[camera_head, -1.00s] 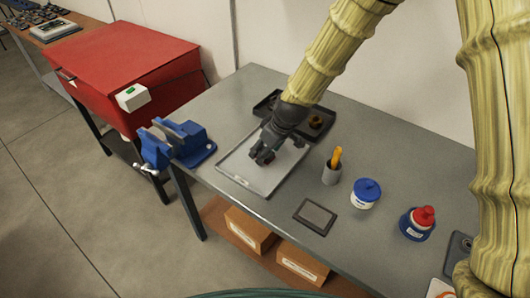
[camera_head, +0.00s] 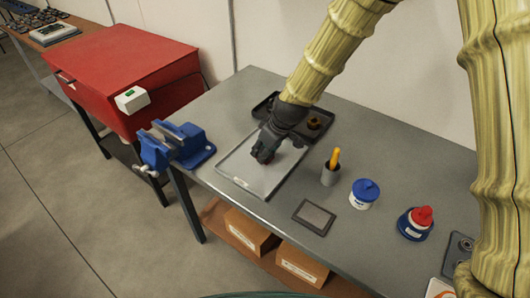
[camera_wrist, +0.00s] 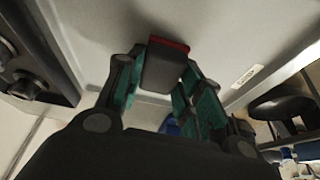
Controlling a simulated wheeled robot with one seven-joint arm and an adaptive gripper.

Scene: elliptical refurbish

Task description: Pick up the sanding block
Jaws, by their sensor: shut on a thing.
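The sanding block (camera_wrist: 163,68), dark grey with a red edge, is between the fingers of my gripper (camera_wrist: 166,72) in the wrist view. My gripper is shut on it. In the head view my gripper (camera_head: 265,154) points down over the light grey tray (camera_head: 240,182) on the bench. The fingers and hand mostly hide the block there. I cannot tell whether the block still touches the tray.
A dark tray (camera_head: 262,106) with round brown parts lies behind. To the right are a grey cup (camera_head: 329,177) with a yellow tool, a blue-lidded tub (camera_head: 362,195), a red-capped container (camera_head: 416,223) and a dark flat pad (camera_head: 314,217). A blue vise (camera_head: 172,147) stands left.

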